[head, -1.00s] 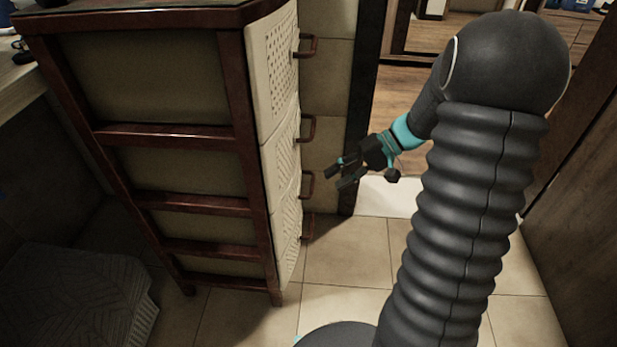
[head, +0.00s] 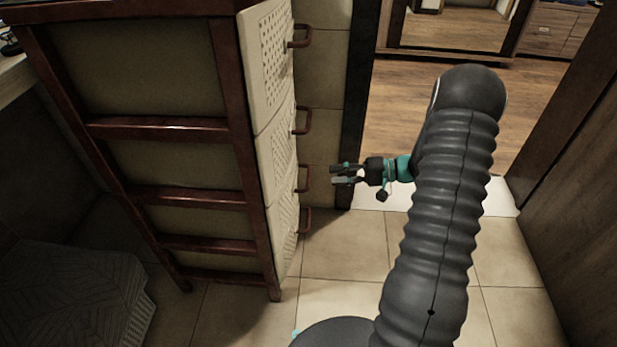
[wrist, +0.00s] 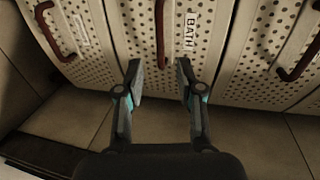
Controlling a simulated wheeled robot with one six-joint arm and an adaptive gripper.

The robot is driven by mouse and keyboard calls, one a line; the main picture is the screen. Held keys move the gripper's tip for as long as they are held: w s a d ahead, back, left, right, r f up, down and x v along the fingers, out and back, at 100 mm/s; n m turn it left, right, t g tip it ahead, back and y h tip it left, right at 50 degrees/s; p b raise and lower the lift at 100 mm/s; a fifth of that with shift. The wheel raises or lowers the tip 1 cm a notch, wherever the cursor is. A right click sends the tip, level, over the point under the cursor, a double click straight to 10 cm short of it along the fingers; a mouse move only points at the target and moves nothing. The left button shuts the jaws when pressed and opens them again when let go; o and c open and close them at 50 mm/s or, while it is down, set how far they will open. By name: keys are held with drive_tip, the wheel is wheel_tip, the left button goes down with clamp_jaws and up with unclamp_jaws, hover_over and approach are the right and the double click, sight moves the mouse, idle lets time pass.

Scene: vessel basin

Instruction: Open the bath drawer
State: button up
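The bath drawer (wrist: 198,62) has a cream, perforated front with a white "BATH" label. Its dark red handle (wrist: 160,30) is in the upper middle of the wrist view, ahead of and roughly between my fingertips. My gripper (wrist: 159,70) is open and empty, with a gap between it and the handle. In the head view my gripper (head: 337,174) is right of the drawer unit (head: 232,90), pointing left at the drawer fronts. It is apart from the handles, near the height of the third handle (head: 304,180) in the picture. The label is not visible there.
Neighbouring drawer handles flank the bath handle on the left (wrist: 52,32) and right (wrist: 300,60) in the wrist view. A dark door frame (head: 357,100) stands behind my gripper. The tiled floor (head: 345,245) before the drawers is clear. A wooden panel (head: 570,190) is at the right.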

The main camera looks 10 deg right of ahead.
sight(309, 176)
drive_tip(key=x, duration=0.8)
drive_tip(key=shift+w+a, duration=0.15)
drive_tip(key=shift+a, duration=0.25)
clamp_jaws()
